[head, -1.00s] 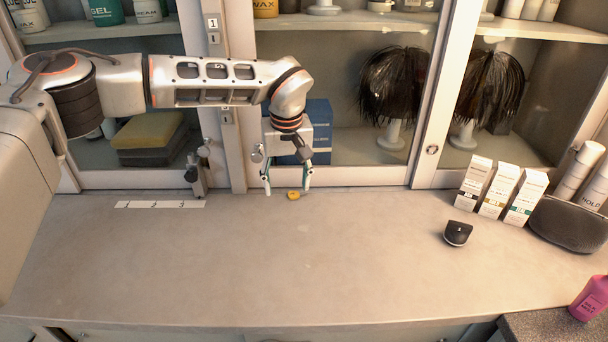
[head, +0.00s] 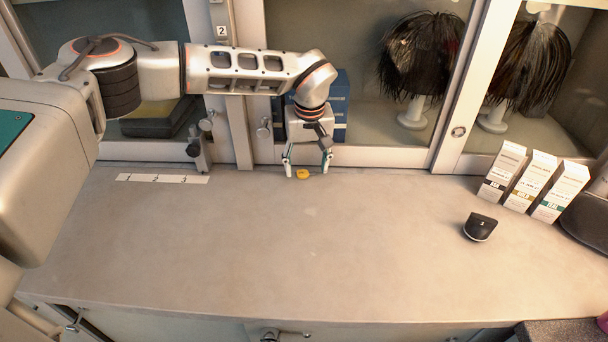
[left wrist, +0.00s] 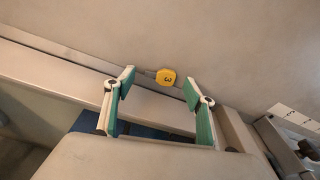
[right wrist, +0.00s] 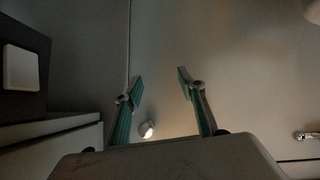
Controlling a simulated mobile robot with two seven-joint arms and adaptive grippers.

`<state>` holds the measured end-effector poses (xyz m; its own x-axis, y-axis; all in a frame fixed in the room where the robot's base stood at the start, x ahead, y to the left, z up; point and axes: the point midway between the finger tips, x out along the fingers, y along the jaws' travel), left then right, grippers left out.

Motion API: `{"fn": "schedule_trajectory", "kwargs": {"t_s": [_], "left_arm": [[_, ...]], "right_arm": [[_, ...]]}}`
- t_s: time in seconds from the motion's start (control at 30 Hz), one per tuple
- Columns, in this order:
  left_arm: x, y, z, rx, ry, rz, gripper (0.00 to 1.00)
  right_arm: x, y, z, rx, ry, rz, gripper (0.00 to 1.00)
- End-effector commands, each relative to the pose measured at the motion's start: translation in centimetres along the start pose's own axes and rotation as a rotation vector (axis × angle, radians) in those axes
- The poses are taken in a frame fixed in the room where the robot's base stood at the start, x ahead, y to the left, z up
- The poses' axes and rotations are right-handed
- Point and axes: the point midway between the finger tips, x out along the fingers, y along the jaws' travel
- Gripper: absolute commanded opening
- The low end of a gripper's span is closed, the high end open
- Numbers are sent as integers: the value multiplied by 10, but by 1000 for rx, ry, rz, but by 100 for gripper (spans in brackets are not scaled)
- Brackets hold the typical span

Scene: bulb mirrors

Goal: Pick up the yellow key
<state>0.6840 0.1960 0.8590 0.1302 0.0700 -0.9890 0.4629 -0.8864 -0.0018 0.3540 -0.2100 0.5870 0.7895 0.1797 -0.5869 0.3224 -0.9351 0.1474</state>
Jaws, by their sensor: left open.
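The yellow key (head: 303,174) lies on the counter close to the cabinet doors. In the left wrist view its yellow head (left wrist: 166,76), marked with a 3, lies between and just beyond the fingertips, with a short grey shaft pointing left. My left gripper (head: 307,173) points down over the key from behind, its fingers apart on either side of it and not visibly touching it. The same gripper (left wrist: 159,78) shows open and empty in the left wrist view. My right gripper (right wrist: 160,76) shows only in the right wrist view, with its fingers apart and nothing between them.
A white numbered strip (head: 163,178) lies left of the key by a dark metal fitting (head: 198,150). A black device (head: 481,226) and white boxes (head: 532,181) stand at the right. Glass cabinet doors rise directly behind the gripper. The counter's middle (head: 290,250) is clear.

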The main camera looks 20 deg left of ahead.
Motion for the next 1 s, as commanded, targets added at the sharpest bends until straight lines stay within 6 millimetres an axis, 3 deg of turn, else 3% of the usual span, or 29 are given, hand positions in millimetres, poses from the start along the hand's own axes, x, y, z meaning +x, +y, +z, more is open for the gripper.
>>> {"fn": "schedule_trajectory", "kwargs": {"t_s": [0.27,0.4,0.8,1.0], "left_arm": [[6,0,-1,0,2,2,55],[6,0,-1,0,2,2,24],[5,0,0,0,2,1,21],[-9,0,1,0,5,3,21]], "right_arm": [[5,7,-11,-5,19,11,40],[4,6,-8,-4,14,10,40],[2,4,-3,-2,5,6,40],[2,4,-6,-1,9,6,40]]}}
